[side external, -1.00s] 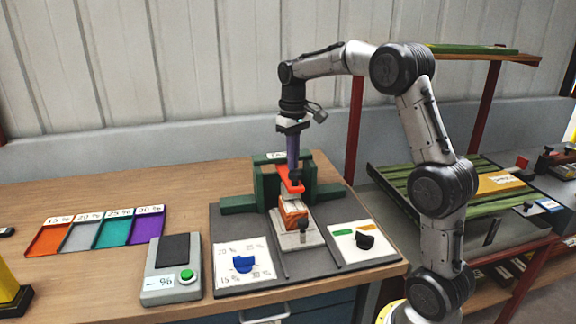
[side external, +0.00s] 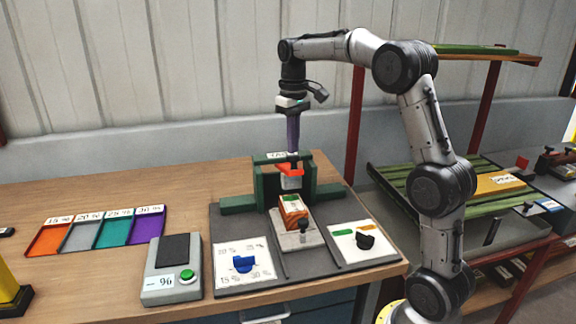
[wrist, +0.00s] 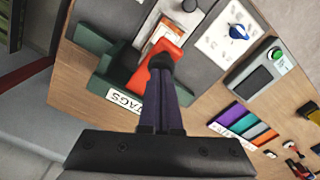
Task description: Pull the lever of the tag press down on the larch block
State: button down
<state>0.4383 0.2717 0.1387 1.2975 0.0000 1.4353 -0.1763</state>
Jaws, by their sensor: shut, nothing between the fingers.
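The tag press is a green frame (side external: 268,185) on a dark grey mat, and its TAGS label shows in the wrist view (wrist: 123,97). Its red-orange lever (side external: 290,170) is raised, with a whitish press head (side external: 291,183) under it, above the block. The reddish-brown wooden block (side external: 294,216) sits on a pale sled in front of the press and has a green and white patch on its top. My gripper (side external: 293,156) is shut and empty, pointing down at the lever; in the wrist view its tips overlap the lever (wrist: 168,55). I cannot tell whether they touch.
A white card with a blue knob (side external: 243,264) lies left of the sled, and one with a black knob (side external: 365,241) lies right. A grey scale (side external: 172,268) and coloured trays (side external: 88,233) are further left. The wooden table is clear behind the trays.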

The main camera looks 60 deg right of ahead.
jog(key=shift+r, duration=1.85)
jog(key=s+a+r+n+t, duration=0.1)
jog(key=s+a+r+t, duration=0.15)
jog(key=s+a, duration=0.4)
jog(key=s+a+r+n+t, duration=0.1)
jog(key=s+a+r+n, duration=0.1)
jog(key=s+a+r, duration=0.35)
jog(key=s+a+f+t, duration=0.1)
jog(key=s+a+f, duration=0.2)
jog(key=s+f, duration=0.2)
jog(key=s+a+f+t, duration=0.1)
jog(key=s+a+f, duration=0.2)
jog(key=s+f, duration=0.3)
notch_tip(320, 180, down, 4)
jog(key=shift+s+a, duration=0.25)
jog(key=shift+a, duration=0.1)
